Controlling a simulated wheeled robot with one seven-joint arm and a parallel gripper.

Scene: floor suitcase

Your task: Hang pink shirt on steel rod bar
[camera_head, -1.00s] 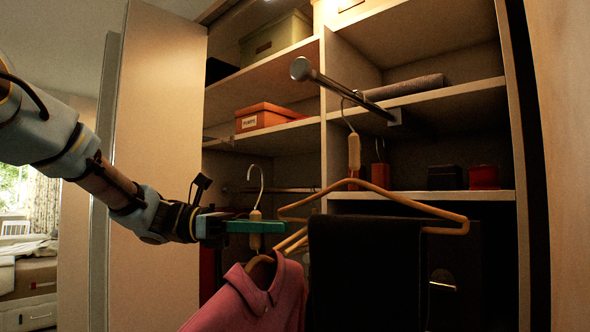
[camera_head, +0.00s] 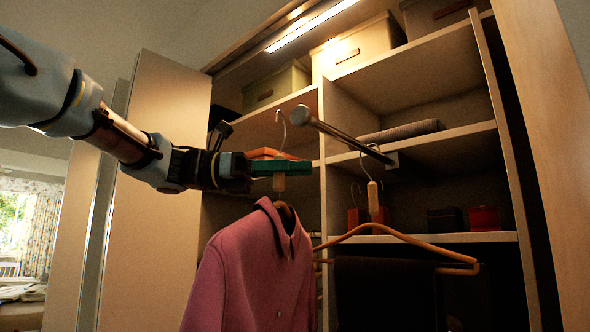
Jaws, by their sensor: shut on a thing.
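The pink shirt (camera_head: 250,262) hangs upright on a hanger with a wooden neck (camera_head: 279,184) and a metal hook (camera_head: 281,130). My gripper (camera_head: 282,168) is shut on the hanger's neck, below the hook. The steel rod bar (camera_head: 340,135) sticks out of the closet toward the viewer, with a round end cap (camera_head: 301,115). The hook is just left of this cap in the picture, at about its height, with a small visible gap. Their distance in depth cannot be told. The lower hanger inside the shirt is hidden.
An orange wooden hanger (camera_head: 410,242) with dark trousers (camera_head: 385,290) hangs below the rod, right of the shirt. Shelves behind hold boxes, including a pale box (camera_head: 357,45) and a red box (camera_head: 484,218). An open closet door (camera_head: 165,110) stands left, behind my arm.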

